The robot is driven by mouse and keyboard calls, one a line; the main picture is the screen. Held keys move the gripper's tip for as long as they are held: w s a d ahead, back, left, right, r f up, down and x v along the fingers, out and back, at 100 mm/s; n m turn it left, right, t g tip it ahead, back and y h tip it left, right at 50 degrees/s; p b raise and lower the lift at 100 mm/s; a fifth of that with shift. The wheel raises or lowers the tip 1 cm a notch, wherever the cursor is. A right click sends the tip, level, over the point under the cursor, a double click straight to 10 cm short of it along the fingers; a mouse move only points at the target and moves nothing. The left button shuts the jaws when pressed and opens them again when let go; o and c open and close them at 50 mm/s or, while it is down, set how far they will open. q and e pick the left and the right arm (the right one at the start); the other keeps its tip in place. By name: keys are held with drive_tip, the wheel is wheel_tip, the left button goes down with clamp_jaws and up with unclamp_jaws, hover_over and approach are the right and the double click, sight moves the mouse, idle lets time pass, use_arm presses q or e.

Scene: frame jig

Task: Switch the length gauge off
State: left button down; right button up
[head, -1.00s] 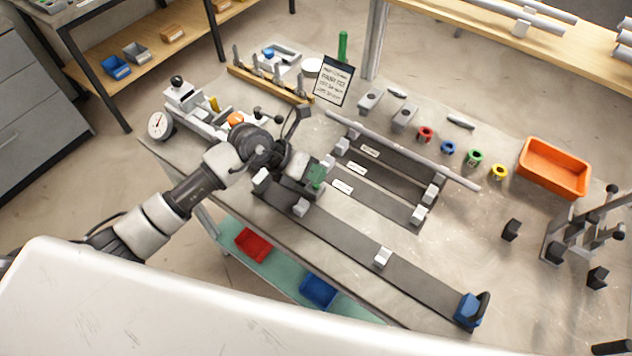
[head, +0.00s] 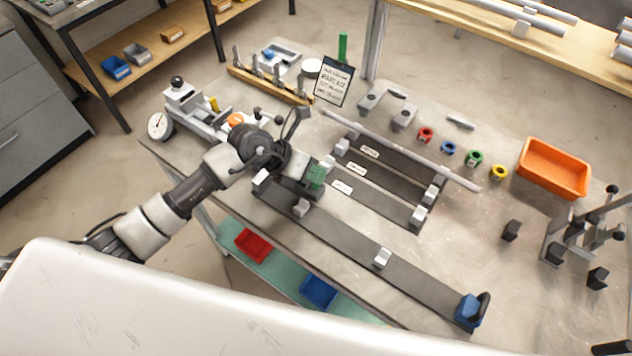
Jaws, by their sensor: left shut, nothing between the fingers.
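The long dark rail (head: 340,232) along the table's front edge appears to be the length gauge. It carries pale blocks (head: 382,258) and a blue end piece with a black handle (head: 468,309). A small green-faced part (head: 316,176) shows at its left end, close to my left gripper. My left gripper (head: 312,185) is shut and empty, pointing down over that end. My wrist hides part of this area, so I cannot tell whether the fingers touch anything. No switch can be made out clearly.
A grey rod (head: 400,150) lies across dark labelled strips behind the rail. Coloured rings (head: 448,148), an orange bin (head: 554,168) and a clamp stand (head: 580,235) are to the right. The table's right front is mostly clear.

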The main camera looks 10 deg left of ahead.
idle(0.6)
use_arm(q)
drive_tip(key=shift+f+b, duration=0.35)
drive_tip(key=shift+f, duration=0.1)
drive_tip(key=shift+r+p, duration=0.4)
drive_tip(key=shift+r, duration=0.2)
wheel_tip(320, 180, up, 6)
drive_tip(key=p, duration=0.5)
idle(0.4)
